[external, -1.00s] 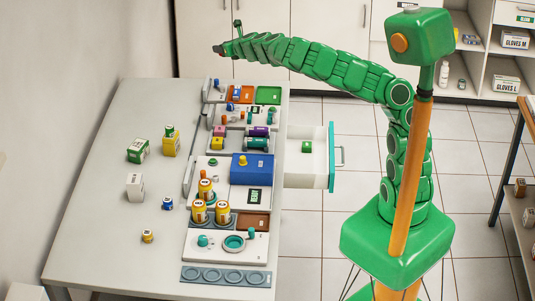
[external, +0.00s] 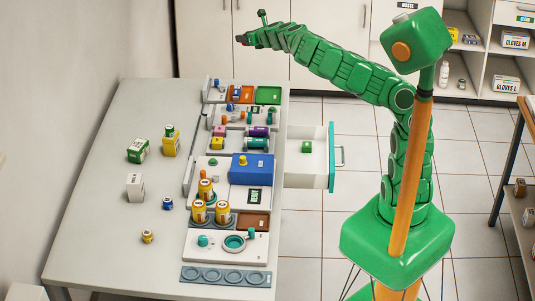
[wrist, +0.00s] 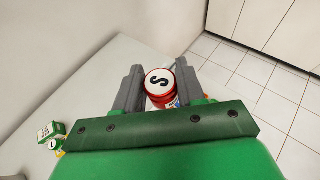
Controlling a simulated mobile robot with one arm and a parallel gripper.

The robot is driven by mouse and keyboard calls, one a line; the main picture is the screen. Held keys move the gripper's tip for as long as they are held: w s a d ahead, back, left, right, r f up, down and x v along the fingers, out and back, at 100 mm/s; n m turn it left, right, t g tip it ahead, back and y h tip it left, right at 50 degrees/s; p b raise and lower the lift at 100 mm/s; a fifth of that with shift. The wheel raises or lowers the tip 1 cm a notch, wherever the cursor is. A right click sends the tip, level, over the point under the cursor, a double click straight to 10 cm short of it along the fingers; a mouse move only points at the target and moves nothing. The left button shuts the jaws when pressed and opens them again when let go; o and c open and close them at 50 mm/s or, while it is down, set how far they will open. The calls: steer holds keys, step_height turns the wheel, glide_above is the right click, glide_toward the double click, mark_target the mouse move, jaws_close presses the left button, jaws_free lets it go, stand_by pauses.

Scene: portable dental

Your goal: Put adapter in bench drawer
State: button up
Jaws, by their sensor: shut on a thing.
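My gripper (wrist: 159,88) is shut on a red round item (wrist: 160,98) with a white top marked "S". I cannot tell from its label whether it is the adapter. In the external view my gripper (external: 241,40) is up beyond the far end of the bench, and only a trace of red shows at its tip. The bench drawer (external: 308,180) is pulled open on the bench's right side. It has a white body and a teal front (external: 331,157) with a handle.
The bench (external: 110,220) carries modules, a blue box (external: 252,169) and several yellow bottles along its right side. Small cartons, including a green one (external: 137,150), stand at its left. White cabinets stand behind.

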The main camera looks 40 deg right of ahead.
steer(key=s+a+f+m+h, duration=0.1)
steer(key=s+a+f, duration=0.15)
steer(key=a, duration=0.55)
steer(key=s+a+f+h, duration=0.1)
steer(key=a+f, duration=0.3)
steer(key=a, duration=0.4)
steer(key=s+a+f+m, duration=0.15)
steer(key=a+f, duration=0.25)
steer(key=a, duration=0.5)
steer(key=s+a+f+m+g+h, duration=0.1)
steer(key=s+a+f, duration=0.3)
steer(key=s+a, duration=0.4)
steer(key=s+a+f+h, duration=0.1)
steer(key=s+a+f, duration=0.2)
steer(key=s+a, duration=0.6)
glide_above(160, 176)
steer(key=shift+s+d+f, duration=0.1)
steer(key=shift+s+f, duration=0.05)
steer(key=shift+f, duration=2.2)
steer(key=shift+s+d+f, duration=0.1)
steer(key=shift+f, duration=2.25)
steer(key=shift+w+f, duration=0.1)
steer(key=shift+w+a+f, duration=0.15)
steer(key=shift+w+f, duration=0.05)
steer(key=shift+f, duration=1.55)
